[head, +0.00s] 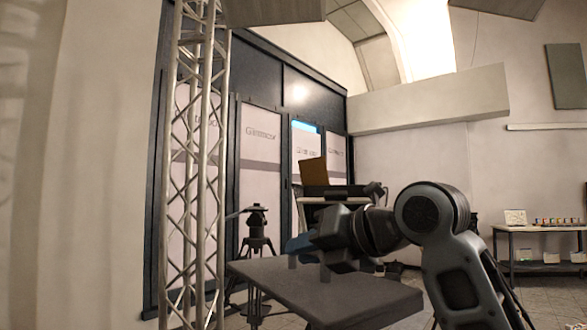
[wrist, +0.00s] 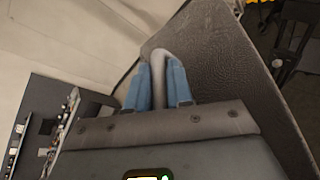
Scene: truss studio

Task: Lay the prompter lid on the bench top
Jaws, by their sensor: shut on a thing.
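The prompter lid (head: 325,290) is a broad, dark grey slab across the bottom middle of the head view. In the wrist view the lid (wrist: 215,55) shows a textured face with a pale arched handle (wrist: 158,58) standing up from it. My gripper (head: 305,250) has blue fingers and is above the slab. In the wrist view my gripper (wrist: 158,85) is shut on the handle, one finger on each side. The bench top (head: 550,228) is at the far right of the head view, well apart from the lid. The lid's underside is hidden.
A board (head: 515,217) and a row of small coloured items (head: 555,222) stand on the bench. A truss tower (head: 195,150) and a black tripod (head: 257,235) stand at left. A dark case (head: 335,191) with a raised brown panel stands behind my arm.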

